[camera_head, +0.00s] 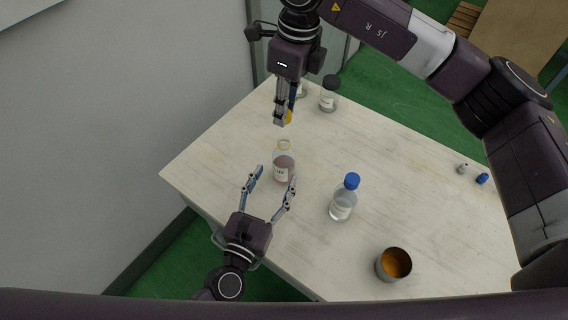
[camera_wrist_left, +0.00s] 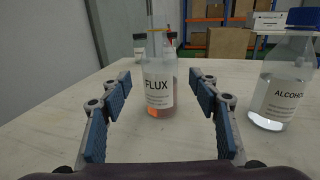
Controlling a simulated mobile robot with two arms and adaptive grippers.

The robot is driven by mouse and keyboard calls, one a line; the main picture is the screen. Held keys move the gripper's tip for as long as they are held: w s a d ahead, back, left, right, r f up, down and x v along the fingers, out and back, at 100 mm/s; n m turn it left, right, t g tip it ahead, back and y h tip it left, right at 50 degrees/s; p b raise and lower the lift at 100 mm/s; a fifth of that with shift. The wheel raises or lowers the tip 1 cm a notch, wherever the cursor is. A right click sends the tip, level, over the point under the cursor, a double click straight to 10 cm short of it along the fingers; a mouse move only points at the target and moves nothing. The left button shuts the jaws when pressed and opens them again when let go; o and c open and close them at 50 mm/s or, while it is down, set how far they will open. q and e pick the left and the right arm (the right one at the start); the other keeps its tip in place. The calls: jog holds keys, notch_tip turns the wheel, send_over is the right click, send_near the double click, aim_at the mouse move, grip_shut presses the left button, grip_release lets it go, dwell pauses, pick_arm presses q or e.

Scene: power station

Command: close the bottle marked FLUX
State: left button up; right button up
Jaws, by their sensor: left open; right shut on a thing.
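The clear FLUX bottle (camera_head: 284,167) stands upright on the table, with reddish contents and a yellow ring at its open neck. Its label faces me in the left wrist view (camera_wrist_left: 158,88). My left gripper (camera_head: 276,175) is open, its fingers to either side of the bottle's lower part and apart from it in the wrist view. My right gripper (camera_head: 283,119) is above and behind the bottle, pointing down. It is shut on a small yellow thing (camera_head: 290,116), which looks like a cap and is partly hidden by the fingers.
A bottle marked ALCOHOL (camera_wrist_left: 280,92) with a blue cap (camera_head: 352,181) stands right of the FLUX bottle. A metal cup (camera_head: 394,264) with orange contents is at the front right. A dark-capped jar (camera_head: 329,95) stands at the back. Small items (camera_head: 482,178) lie far right.

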pick_arm(q)
jog(key=x, duration=1.2)
jog(key=shift+c, duration=0.5)
grip_shut()
dwell(0.5)
